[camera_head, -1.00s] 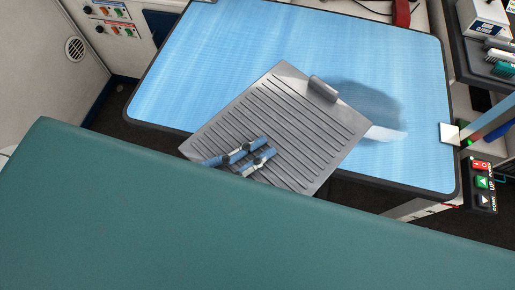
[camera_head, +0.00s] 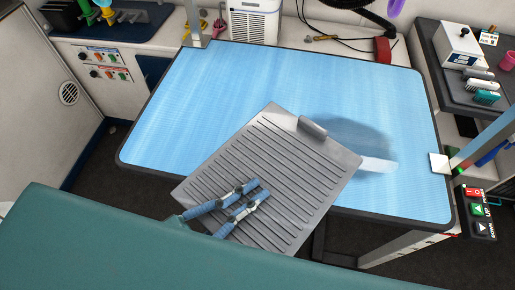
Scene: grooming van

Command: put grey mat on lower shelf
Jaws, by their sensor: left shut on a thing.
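The grey mat (camera_head: 285,165) is a ribbed rectangular sheet with a raised grey tab at its far right edge. It is tilted in the picture and hangs over the near edge of the blue grooming table, with a dark shadow on the table to its right. My left gripper (camera_head: 257,190), with blue-grey fingers, is shut on the mat near its left and front part. My right gripper is not in view. I cannot tell which surface is the lower shelf; a dark grey shelf (camera_head: 458,72) with grooming tools stands at the right.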

